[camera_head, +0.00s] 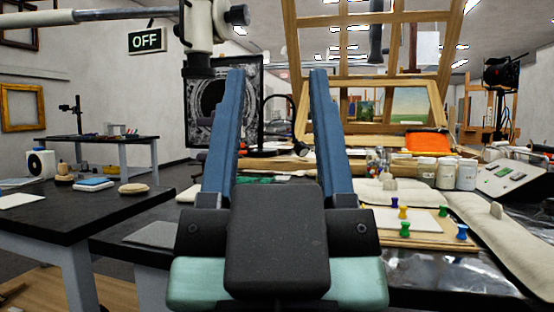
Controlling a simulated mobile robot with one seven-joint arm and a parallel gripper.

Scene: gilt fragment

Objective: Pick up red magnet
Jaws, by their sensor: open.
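My gripper (277,76) stands large in the middle of the view, its two blue fingers apart and nothing seen between them. To its right, a wooden board (428,242) with a pale sheet (416,219) lies on the dark table. Several small pin-shaped magnets stand at the edges of the sheet: blue (461,232), green (442,211) and yellow (403,212) ones. I cannot make out a red magnet. My gripper and its body cover the board's left part and the table behind them.
Pale cushions (504,240) lie right of the board. White jars (466,174), an orange item (427,142) and a wooden easel frame (440,98) stand behind. A grey device (510,176) is at far right. A side table (60,215) stands left.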

